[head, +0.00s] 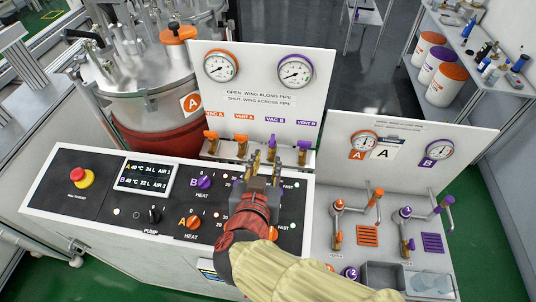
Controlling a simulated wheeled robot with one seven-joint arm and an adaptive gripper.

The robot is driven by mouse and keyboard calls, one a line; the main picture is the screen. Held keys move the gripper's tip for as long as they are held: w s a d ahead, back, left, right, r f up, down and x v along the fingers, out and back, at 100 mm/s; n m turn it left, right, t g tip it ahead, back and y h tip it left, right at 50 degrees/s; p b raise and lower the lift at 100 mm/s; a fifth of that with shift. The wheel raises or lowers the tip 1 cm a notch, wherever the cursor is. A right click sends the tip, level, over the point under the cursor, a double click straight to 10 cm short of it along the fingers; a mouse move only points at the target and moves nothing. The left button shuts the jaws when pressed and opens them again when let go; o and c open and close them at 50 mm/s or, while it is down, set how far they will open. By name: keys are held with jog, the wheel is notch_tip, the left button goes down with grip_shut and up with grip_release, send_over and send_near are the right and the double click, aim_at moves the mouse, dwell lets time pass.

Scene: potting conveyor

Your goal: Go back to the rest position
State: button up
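My gripper (265,165) is over the upper right part of the black control panel (120,215), just in front of the VAC B valve. Its two fingers look apart, with nothing seen between them. The arm reaches in from the bottom edge, with a red and dark wrist and a cream sleeve. The gripper overlaps the valve in this view, so I cannot tell whether they touch. The wrist hides part of the right-hand knobs and their scales.
A row of valves (240,141) stands below two gauges (221,67) on the white back panel. A steel tank (140,108) is behind at left. More valves (371,207) and a grey tray (383,275) are at right. A shelf with tubs stands at the back right.

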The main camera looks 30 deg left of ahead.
jog(key=shift+s+r, duration=0.1)
jog(key=shift+s, duration=0.2)
dwell(0.4)
